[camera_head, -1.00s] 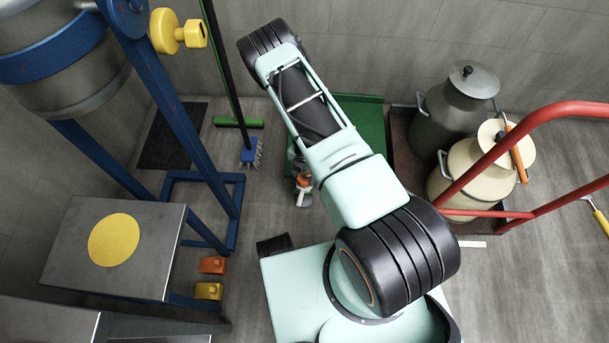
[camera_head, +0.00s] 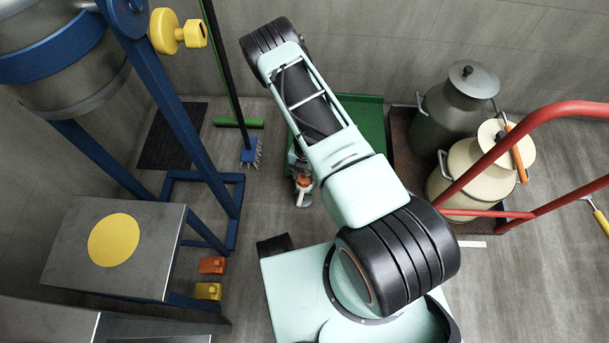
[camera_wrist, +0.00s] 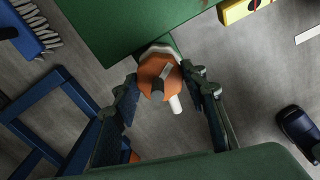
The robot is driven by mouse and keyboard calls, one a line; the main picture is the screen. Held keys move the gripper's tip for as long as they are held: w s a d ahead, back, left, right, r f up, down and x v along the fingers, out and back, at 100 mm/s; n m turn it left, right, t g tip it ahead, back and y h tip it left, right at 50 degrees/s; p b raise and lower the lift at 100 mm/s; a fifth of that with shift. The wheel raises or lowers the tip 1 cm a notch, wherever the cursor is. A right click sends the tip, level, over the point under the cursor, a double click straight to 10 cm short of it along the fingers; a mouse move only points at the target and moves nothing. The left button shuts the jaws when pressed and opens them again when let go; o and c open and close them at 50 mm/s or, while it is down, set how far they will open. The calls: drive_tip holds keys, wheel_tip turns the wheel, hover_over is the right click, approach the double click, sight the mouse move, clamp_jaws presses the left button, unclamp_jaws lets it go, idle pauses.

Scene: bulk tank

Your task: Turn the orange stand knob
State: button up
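The orange stand knob (camera_wrist: 157,77) is in the upper middle of the wrist view. It is round, with a dark grey bar across its face, a white peg at its lower right and a pale piece behind it, beside a green panel (camera_wrist: 120,28). My gripper (camera_wrist: 161,80) is open, with one finger on each side of the knob. Narrow gaps seem to show between fingers and knob; contact is hard to judge.
A blue frame (camera_head: 203,200) with a steel-topped stand is left. A green broom (camera_head: 238,123) and blue brush (camera_head: 251,150) lean near the wall. Milk cans (camera_head: 455,110) stand on a red-railed cart at right. Orange (camera_head: 212,265) and yellow (camera_head: 208,291) blocks sit low left.

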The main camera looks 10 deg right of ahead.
sight(305, 177)
drive_tip(key=o, duration=0.4)
drive_tip(key=r, duration=1.2)
drive_tip(key=shift+s+d, duration=0.1)
drive_tip(key=shift+s, duration=0.1)
